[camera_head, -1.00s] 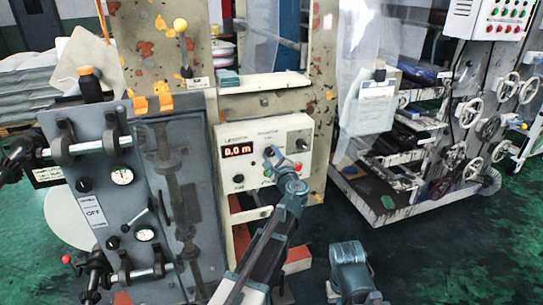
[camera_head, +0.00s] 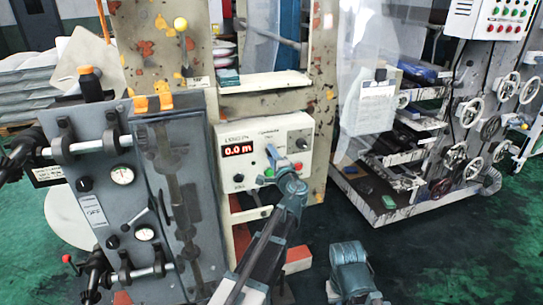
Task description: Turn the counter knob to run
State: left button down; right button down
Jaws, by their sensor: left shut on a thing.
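The counter (camera_head: 262,132) is a pale box on the frame of the machine, with a red lit display (camera_head: 238,150) that reads 0.0 m. My left gripper (camera_head: 272,157) reaches up from the bottom middle to the counter's face. It is shut on the counter knob, right of the display. The knob is mostly hidden by the fingers, so its pointing direction cannot be told. My right gripper is not in view; a teal and grey part of an arm (camera_head: 350,268) shows at the bottom.
Another dark knob (camera_head: 301,143) sits just right of the gripper, and a black one (camera_head: 238,178) lower left. A grey panel (camera_head: 103,205) with gauges and levers stands left. A machine with handwheels (camera_head: 470,112) stands at right. The green floor (camera_head: 440,255) is open there.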

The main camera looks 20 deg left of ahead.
dwell(0.4)
pick_arm(q)
jog(key=shift+c, duration=2.3)
grip_release()
jog(key=v, duration=1.4)
